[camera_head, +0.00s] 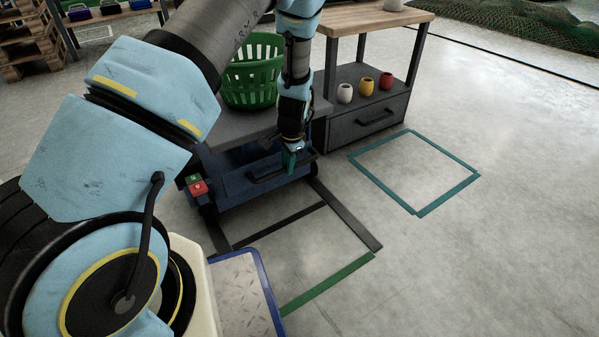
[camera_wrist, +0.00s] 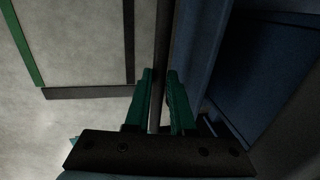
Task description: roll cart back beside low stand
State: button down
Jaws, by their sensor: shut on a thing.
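The blue cart (camera_head: 237,187) stands on the floor just behind a black-taped outline, with a dark bar handle (camera_head: 266,178) on its front. My gripper (camera_head: 291,158) is at the right part of that handle. In the wrist view, the green fingers (camera_wrist: 160,98) are shut on a thin dark bar (camera_wrist: 160,50), with the blue cart body (camera_wrist: 203,45) close on the right. A grey slab top (camera_head: 222,131) sits above the cart; I cannot tell whether it belongs to the cart or to a low stand behind it. My arm hides part of this area.
A green basket (camera_head: 252,86) rests on the grey top. Right of it is a drawer unit (camera_head: 368,124) with several cups. Black (camera_head: 345,215) and green (camera_head: 328,284) tape mark the floor in front; a teal square (camera_head: 447,197) lies right. A blue-edged plate (camera_head: 240,290) is near. Right floor is clear.

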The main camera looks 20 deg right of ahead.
aim_at(261, 107)
jog(key=w+a, duration=0.1)
jog(key=w, duration=0.4)
jog(key=w+a+p, duration=0.1)
jog(key=w, duration=0.5)
jog(key=w+a+p, duration=0.1)
jog(key=w, duration=0.5)
jog(key=shift+a, duration=0.2)
jog(key=shift+r, duration=0.1)
jog(key=c, duration=0.9)
grip_release()
jog(key=shift+o, duration=0.7)
jog(key=shift+s, duration=0.1)
jog(key=r+p, duration=0.1)
jog(key=r, duration=0.2)
jog(key=s+r+p, duration=0.1)
jog(key=r+p, duration=0.1)
jog(key=r, duration=0.2)
jog(key=s+r+p, duration=0.1)
jog(key=r, duration=0.2)
jog(key=shift+d+r, duration=0.2)
jog(key=shift+r, duration=0.05)
